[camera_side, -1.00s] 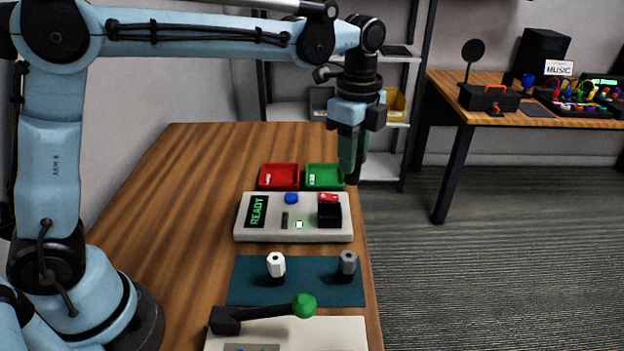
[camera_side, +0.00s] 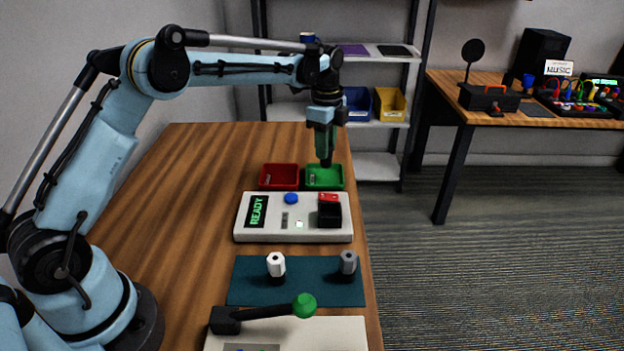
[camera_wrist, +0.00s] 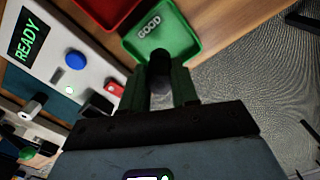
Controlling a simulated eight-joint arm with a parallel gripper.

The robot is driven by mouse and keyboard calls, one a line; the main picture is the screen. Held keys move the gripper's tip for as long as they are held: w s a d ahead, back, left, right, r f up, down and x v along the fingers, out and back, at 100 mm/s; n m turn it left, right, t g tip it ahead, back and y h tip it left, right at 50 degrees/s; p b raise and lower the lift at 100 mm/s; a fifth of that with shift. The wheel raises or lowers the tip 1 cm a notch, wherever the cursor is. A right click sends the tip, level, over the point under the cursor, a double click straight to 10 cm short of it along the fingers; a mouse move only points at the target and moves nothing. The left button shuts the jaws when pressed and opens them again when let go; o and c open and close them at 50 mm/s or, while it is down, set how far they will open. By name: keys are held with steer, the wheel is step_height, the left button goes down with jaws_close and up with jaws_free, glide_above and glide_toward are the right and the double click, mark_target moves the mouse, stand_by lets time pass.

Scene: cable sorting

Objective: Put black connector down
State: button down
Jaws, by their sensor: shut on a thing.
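My gripper (camera_side: 325,158) is shut on a black connector (camera_wrist: 159,66), a dark cylinder seen between the green fingers in the wrist view. In the side view the gripper points down over the green tray (camera_side: 340,178), with the fingertips at or just above the tray. I cannot tell if the connector touches the tray floor. In the wrist view the green tray (camera_wrist: 183,38) is marked GOOD and lies just beyond the connector.
A red tray (camera_side: 279,177) stands left of the green one. In front is a white tester box (camera_side: 265,232) with a READY display. A blue mat (camera_side: 245,280) holds a white (camera_side: 276,265) and a grey connector (camera_side: 348,263). The table's right edge is close.

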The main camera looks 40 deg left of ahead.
steer(key=shift+w+a+f, duration=0.1)
steer(key=shift+a+f, duration=0.1)
steer(key=shift+a, duration=0.05)
steer(key=shift+f, duration=2)
steer(key=shift+f, duration=0.15)
steer(key=c, duration=0.8)
jaws_free()
steer(key=shift+c, duration=0.2)
